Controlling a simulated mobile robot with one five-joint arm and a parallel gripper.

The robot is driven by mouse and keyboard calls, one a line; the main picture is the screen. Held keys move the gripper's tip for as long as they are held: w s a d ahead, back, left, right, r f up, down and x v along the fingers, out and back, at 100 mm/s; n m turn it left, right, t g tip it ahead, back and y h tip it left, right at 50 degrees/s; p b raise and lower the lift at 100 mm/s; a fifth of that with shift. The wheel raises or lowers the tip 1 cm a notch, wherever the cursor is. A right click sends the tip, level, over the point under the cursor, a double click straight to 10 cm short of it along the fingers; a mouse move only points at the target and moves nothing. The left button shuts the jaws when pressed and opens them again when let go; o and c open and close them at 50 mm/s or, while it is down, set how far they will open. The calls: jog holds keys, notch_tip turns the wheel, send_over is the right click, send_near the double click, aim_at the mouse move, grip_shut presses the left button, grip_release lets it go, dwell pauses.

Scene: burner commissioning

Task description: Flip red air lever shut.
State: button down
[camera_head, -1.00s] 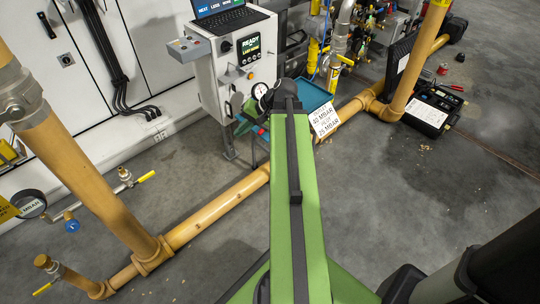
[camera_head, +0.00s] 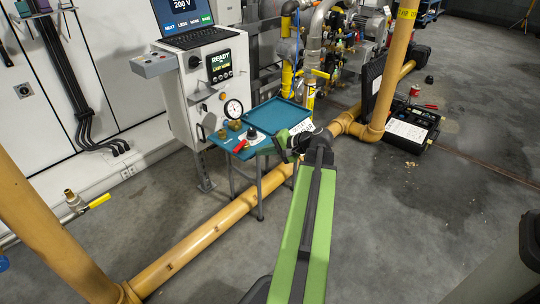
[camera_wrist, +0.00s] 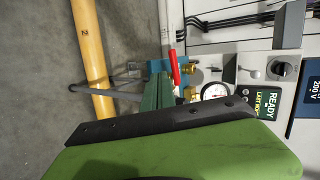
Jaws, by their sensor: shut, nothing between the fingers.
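The red lever (camera_head: 240,146) sits at the front of the blue-green bench, below the round gauge (camera_head: 233,108) and beside brass fittings (camera_head: 234,125). In the wrist view the red lever (camera_wrist: 174,68) appears lengthwise up the picture, with brass fittings to its right. My gripper (camera_head: 281,147) is shut and empty, just right of the lever in the head view, with a visible gap in that picture. In the wrist view a green part of my gripper (camera_wrist: 157,92) reaches close below the lever. Whether they touch cannot be told.
A teal tray (camera_head: 277,114) lies on the bench, with a white card (camera_head: 301,127) by my wrist. The white control cabinet (camera_head: 212,98) with a laptop (camera_head: 195,25) stands behind left. A yellow pipe (camera_head: 220,222) runs along the floor below the bench.

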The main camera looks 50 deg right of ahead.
aim_at(240, 146)
jog(key=w, duration=0.2)
jog(key=w+a+f, duration=0.1)
jog(key=w, duration=0.4)
jog(key=shift+a+f+b, duration=0.2)
jog(key=shift+f+b, duration=0.15)
jog(key=shift+b, duration=0.05)
jog(key=shift+s, duration=0.1)
